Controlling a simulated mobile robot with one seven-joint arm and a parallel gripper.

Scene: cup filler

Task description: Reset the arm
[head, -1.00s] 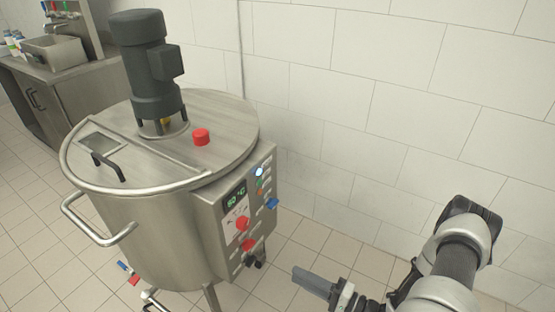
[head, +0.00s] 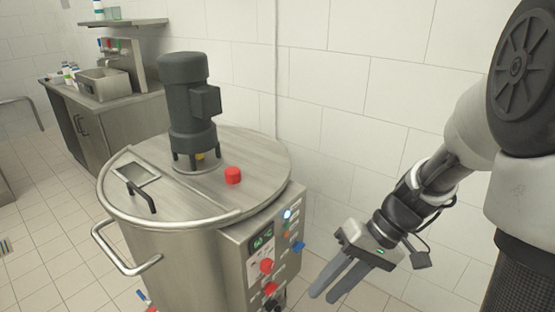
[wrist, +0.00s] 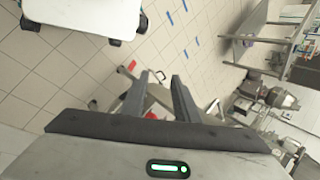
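My gripper (head: 333,292) hangs at the lower right of the head view, to the right of the steel mixing vat's control box and apart from it. Its two grey fingers point down and to the left. In the wrist view the gripper (wrist: 159,84) shows its fingers spread with a gap between them. No object is held in the gap; beyond it lie the tiled floor and parts of equipment. My arm reaches down to it from the right side of the head view.
The steel vat (head: 185,225) carries a dark motor (head: 187,100), a red knob (head: 233,175) and a control box (head: 262,262). A white tiled wall (head: 360,80) stands behind. A steel counter (head: 110,115) with a sink is at the back left. The floor at left is clear.

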